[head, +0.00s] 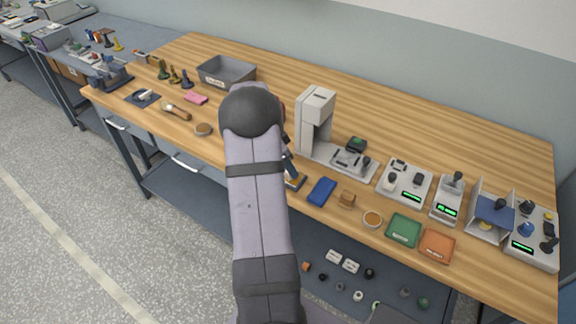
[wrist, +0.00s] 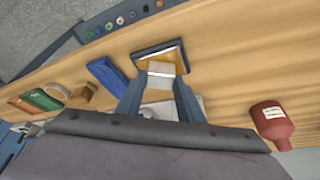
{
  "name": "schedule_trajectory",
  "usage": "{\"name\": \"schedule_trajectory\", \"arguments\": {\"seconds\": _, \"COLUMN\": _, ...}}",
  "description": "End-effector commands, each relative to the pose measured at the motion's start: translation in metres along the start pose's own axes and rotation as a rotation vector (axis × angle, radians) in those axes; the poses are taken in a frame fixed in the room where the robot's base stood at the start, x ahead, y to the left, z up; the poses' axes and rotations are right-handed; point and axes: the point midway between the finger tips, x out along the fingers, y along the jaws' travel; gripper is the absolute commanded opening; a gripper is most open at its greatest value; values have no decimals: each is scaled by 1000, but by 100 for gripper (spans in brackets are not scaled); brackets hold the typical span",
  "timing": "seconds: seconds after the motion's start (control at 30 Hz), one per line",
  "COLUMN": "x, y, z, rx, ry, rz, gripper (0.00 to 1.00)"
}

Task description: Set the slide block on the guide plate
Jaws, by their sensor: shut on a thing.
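My gripper (wrist: 159,84) is shut on a small light grey block, which I take to be the slide block (wrist: 161,69), held between the two blue fingertips in the wrist view. Just beyond it is a dark-rimmed plate with a yellow-brown middle, which I take to be the guide plate (wrist: 176,50). The block overlaps the plate in the picture; I cannot tell whether it touches it. In the head view my arm hides most of the gripper and the block, and a dark edge of the plate (head: 296,184) shows beside the arm.
A blue block (head: 321,191), a small wooden block (head: 347,199), a round dish (head: 372,219), a green tray (head: 403,230) and an orange tray (head: 437,243) line the front edge. A grey machine (head: 314,123) stands behind. A red bottle (wrist: 272,124) is at right in the wrist view.

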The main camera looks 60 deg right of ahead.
Motion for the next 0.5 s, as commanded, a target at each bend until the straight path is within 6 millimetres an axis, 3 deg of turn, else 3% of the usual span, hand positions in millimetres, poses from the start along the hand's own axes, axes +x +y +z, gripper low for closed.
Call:
{"name": "schedule_trajectory", "arguments": {"seconds": 0.03, "x": 0, "y": 0, "z": 0, "rx": 0, "ry": 0, "rz": -1, "gripper": 39}}
{"name": "schedule_trajectory", "arguments": {"seconds": 0.1, "x": 0, "y": 0, "z": 0, "rx": 0, "ry": 0, "rz": -1, "gripper": 55}}
{"name": "schedule_trajectory", "arguments": {"seconds": 0.5, "x": -3, "y": 0, "z": 0, "rx": 0, "ry": 1, "rz": -1, "gripper": 56}}
